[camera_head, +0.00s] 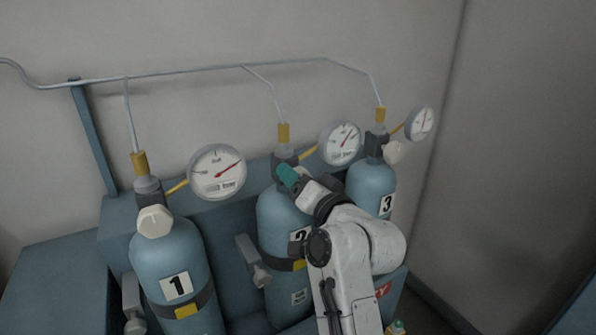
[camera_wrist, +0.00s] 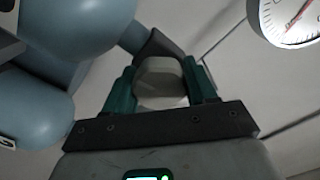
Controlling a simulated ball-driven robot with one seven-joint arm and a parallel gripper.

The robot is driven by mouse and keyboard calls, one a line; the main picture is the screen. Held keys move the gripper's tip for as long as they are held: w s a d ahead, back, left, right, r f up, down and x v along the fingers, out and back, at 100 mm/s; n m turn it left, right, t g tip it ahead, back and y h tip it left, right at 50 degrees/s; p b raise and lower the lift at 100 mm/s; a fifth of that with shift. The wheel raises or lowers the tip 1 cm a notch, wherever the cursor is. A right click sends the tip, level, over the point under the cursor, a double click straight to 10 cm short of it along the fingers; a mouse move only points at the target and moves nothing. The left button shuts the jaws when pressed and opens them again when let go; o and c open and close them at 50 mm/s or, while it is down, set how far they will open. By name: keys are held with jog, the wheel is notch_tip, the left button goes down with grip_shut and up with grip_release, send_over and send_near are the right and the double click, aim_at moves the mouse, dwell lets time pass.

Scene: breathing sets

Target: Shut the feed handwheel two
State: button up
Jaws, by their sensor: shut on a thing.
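Cylinder two (camera_head: 276,215) is the middle blue bottle, with a number 2 label partly covered by my arm. Its handwheel (camera_wrist: 160,80) is a pale, faceted knob in the wrist view, between the two green fingers of my gripper (camera_wrist: 162,88). The fingers are shut on the knob from both sides. In the head view my gripper (camera_head: 288,176) is at the valve of cylinder two, and the handwheel is hidden there behind the gripper. The gauge of cylinder two (camera_head: 340,143) is to the right of the valve, its red needle pointing up and right.
Cylinder one (camera_head: 172,262) with its pale handwheel (camera_head: 154,221) and gauge (camera_head: 217,171) stands at left. Cylinder three (camera_head: 371,184) with its handwheel (camera_head: 393,152) and gauge (camera_head: 420,122) stands close at right. Thin pipes (camera_head: 200,73) run above along the wall.

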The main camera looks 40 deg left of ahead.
jog(key=m+p, duration=0.3)
jog(key=m, duration=0.1)
jog(key=shift+f+m, duration=0.1)
jog(key=shift+m, duration=0.2)
jog(key=m+p, duration=0.3)
jog(key=m, duration=0.1)
jog(key=shift+m, duration=0.3)
jog(key=m, duration=0.4)
jog(key=shift+f+m, duration=0.15)
jog(key=shift+m, duration=0.15)
jog(key=m, duration=0.9)
jog(key=shift+s+m, duration=0.1)
jog(key=shift+m, duration=0.3)
jog(key=m, duration=0.4)
jog(key=shift+m, duration=0.3)
jog(key=m, duration=0.4)
jog(key=shift+m, duration=2.3)
